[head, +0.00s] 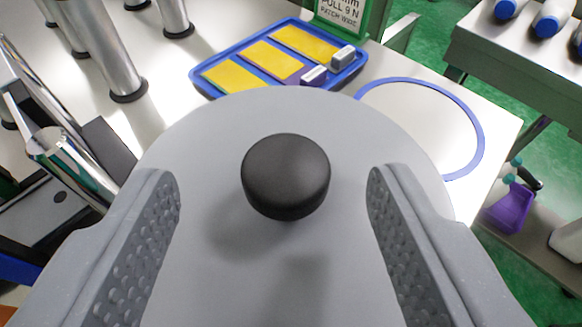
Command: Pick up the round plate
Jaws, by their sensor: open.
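The round plate (285,112) is a large flat light-grey disc with a black round knob (286,175) standing on its upper face. In the head view it fills the middle, beneath my gripper (274,190). My gripper is open, with one grey dimpled finger to the left of the knob and one to the right. There is a clear gap on both sides and neither finger appears to touch the knob. The near part of the plate is partly hidden by the fingers.
A blue tray (202,76) with yellow patches lies beyond the plate. A blue ring outline (478,118) marks the white table to the right. Metal posts (110,50) stand at the upper left. A green sign frame (375,18) stands behind the tray.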

